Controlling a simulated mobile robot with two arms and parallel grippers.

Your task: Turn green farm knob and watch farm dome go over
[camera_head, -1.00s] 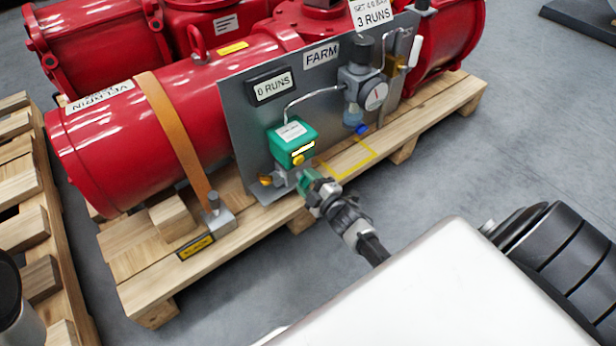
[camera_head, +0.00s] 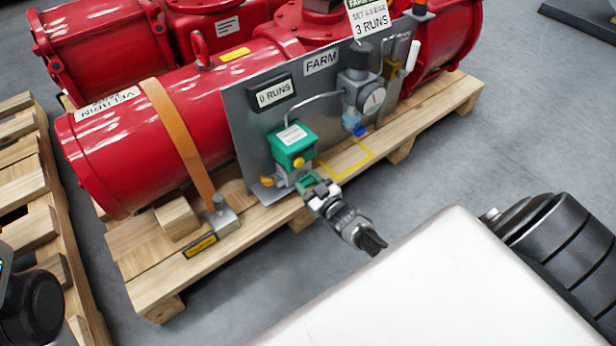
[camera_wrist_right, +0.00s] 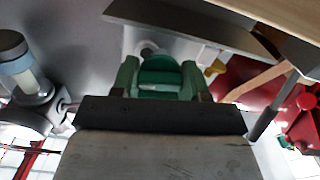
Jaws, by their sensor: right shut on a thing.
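The green knob (camera_wrist_right: 160,78) shows in the right wrist view between my right gripper's fingers (camera_wrist_right: 160,85). In the head view my right gripper (camera_head: 314,188) is shut on it, low at the front of the grey FARM panel (camera_head: 240,120), and hides most of it. A green box (camera_head: 292,146) with a white label and a small yellow round part (camera_head: 298,162) sits just above the gripper. I cannot tell which part is the farm dome. The counter (camera_head: 272,92) reads "0 RUNS". My left gripper is not in view.
A red actuator cylinder (camera_head: 120,150) lies behind the panel on a wooden pallet (camera_head: 150,285). A gauge (camera_head: 373,101), thin pipe and blue-bottomed bowl stand to the knob's right. Another pallet (camera_head: 28,190) is at left.

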